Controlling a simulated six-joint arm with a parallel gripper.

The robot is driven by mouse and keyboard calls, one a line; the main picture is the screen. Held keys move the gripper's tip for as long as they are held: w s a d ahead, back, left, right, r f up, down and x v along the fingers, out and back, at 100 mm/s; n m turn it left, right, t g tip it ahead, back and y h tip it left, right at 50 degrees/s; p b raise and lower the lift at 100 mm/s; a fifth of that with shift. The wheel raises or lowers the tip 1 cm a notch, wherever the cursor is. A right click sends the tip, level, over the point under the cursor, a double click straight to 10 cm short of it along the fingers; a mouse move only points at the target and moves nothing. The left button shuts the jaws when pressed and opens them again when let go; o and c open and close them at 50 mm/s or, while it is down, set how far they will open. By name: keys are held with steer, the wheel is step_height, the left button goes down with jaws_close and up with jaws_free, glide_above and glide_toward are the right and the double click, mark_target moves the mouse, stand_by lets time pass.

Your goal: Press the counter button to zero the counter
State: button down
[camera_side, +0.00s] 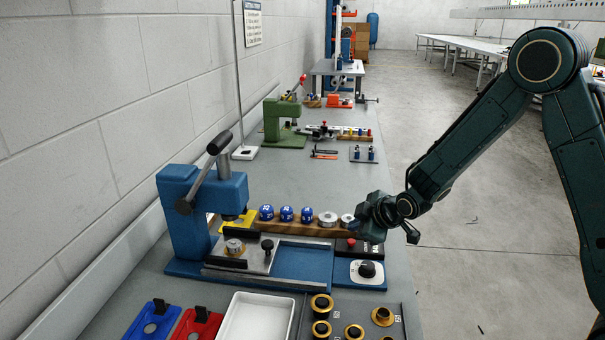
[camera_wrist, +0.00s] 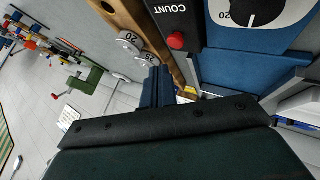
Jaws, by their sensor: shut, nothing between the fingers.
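The counter is a small black box labelled COUNT (camera_wrist: 168,14) with a round red button (camera_wrist: 176,40), seen at the top middle of the wrist view. In the side view the counter (camera_side: 345,250) sits at the right rear of the blue press base, and its red button (camera_side: 351,242) shows just under my gripper. My gripper (camera_side: 356,228) is shut and empty, close above the counter. In the wrist view its closed fingers (camera_wrist: 157,72) appear below and left of the button. Whether they touch the button cannot be told.
A wooden rack (camera_side: 296,225) with blue-capped and metal weights runs beside the counter. A white dial plate with a black knob (camera_side: 367,270) lies in front of it. The blue lever press (camera_side: 205,195) stands left. A white tray (camera_side: 257,318) and brass parts are nearer.

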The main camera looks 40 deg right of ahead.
steer(key=shift+f, duration=0.75)
steer(key=shift+f, duration=0.85)
stand_by(2.8)
steer(key=shift+r, duration=0.85)
steer(key=shift+r, duration=0.1)
steer(key=shift+r, duration=2.45)
